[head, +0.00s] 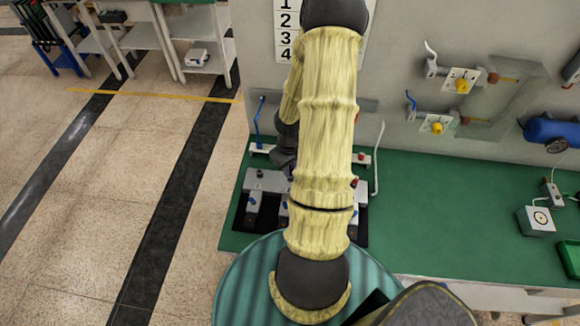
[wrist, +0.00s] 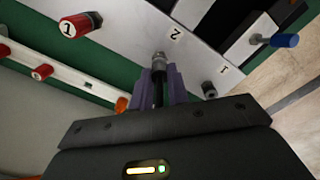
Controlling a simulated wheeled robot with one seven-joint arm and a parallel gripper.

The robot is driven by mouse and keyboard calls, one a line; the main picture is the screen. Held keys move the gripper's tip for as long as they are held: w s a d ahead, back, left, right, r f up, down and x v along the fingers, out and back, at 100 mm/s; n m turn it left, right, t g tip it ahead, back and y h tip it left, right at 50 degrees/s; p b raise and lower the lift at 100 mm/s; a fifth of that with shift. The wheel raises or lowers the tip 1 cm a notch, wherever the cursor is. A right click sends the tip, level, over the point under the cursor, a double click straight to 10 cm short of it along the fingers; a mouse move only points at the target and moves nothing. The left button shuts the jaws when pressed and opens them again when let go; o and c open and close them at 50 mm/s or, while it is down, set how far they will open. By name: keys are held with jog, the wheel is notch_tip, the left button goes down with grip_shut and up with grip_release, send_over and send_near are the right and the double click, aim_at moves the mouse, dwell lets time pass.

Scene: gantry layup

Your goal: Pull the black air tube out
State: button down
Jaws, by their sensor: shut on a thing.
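In the wrist view the purple fingers of my gripper (wrist: 158,84) are shut on the black air tube (wrist: 158,95), which shows as a narrow dark strip between them. A grey ribbed fitting (wrist: 159,64) sits just beyond the fingertips, in line with the tube, at the edge of a white plate (wrist: 198,62) marked 2 and 1. I cannot tell whether the tube is still seated in the fitting. In the head view my arm covers the tube and most of the gripper.
A red cap marked 1 (wrist: 80,25), a blue-tipped fitting (wrist: 284,40) and a black knob (wrist: 209,90) are near the fingers. In the head view a blue tube (head: 256,122) and a white tube (head: 378,158) stand either side.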

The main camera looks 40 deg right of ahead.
jog(key=shift+r+p, duration=1.15)
jog(key=shift+r, duration=0.2)
dwell(0.4)
jog(key=shift+r+p, duration=1.7)
jog(key=shift+r, duration=0.05)
